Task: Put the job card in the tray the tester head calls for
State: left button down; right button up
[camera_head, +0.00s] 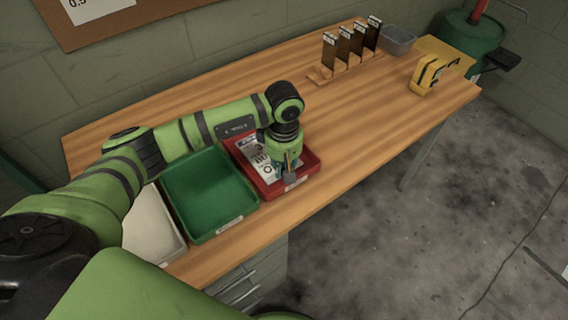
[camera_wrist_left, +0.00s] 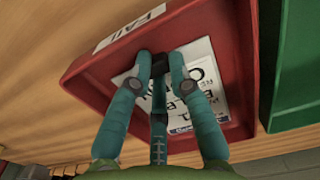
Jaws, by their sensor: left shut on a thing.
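The white job card (camera_head: 256,159) with large black print lies in or just over the red tray (camera_head: 314,166), close to its floor. In the left wrist view the card (camera_wrist_left: 203,100) sits within the red walls, and a label on the rim reads "FAIL". My left gripper (camera_head: 289,178) reaches down into the red tray, its fingers (camera_wrist_left: 159,66) shut at the card's edge around a small dark piece. The fingers hide part of the card. I cannot tell whether the card touches the floor. My right gripper is not in view.
A green tray (camera_head: 207,190) and a white tray (camera_head: 150,229) stand left of the red one. A rack with several dark upright cards (camera_head: 345,48), a grey bin (camera_head: 398,40) and a yellow device (camera_head: 427,74) stand at the bench's far end. The middle is clear.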

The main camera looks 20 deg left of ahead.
pick_arm(q)
jog(key=c, duration=1.6)
grip_release()
jog(key=shift+f, duration=0.15)
jog(key=o, duration=0.5)
jog(key=shift+c, duration=0.2)
jog(key=shift+r, duration=0.2)
jog(key=shift+w+r, duration=0.1)
jog(key=shift+r, duration=0.1)
notch_tip(320, 180, up, 12)
jog(key=b, duration=0.2)
jog(key=shift+f, duration=0.15)
